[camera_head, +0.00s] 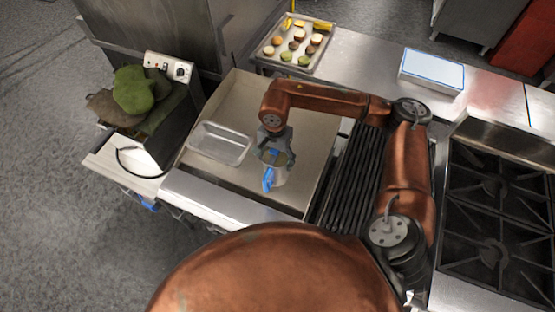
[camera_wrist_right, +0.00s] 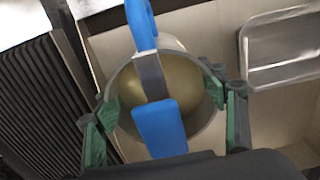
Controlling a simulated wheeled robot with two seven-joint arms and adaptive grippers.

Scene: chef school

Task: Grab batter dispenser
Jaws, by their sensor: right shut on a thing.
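The batter dispenser (camera_wrist_right: 195,125) is a round, grey open-topped vessel with yellowish batter inside and a blue handle with a blue lever across its top. In the head view the dispenser (camera_head: 276,178) is over the near part of the flat griddle. My right gripper (camera_wrist_right: 160,117) has its green-padded fingers on both sides of the vessel and is shut on it. In the head view my right gripper (camera_head: 274,152) partly covers the dispenser. I cannot tell whether the dispenser's base touches the griddle. My left gripper is not in view.
A clear empty tray (camera_head: 219,144) lies just left of the dispenser. The griddle (camera_head: 240,101) is otherwise bare. A ribbed grill (camera_head: 354,175) and burners (camera_head: 497,215) are to the right. A waffle iron (camera_head: 160,115) with green and brown items stands left. A tray of food (camera_head: 269,55) is behind.

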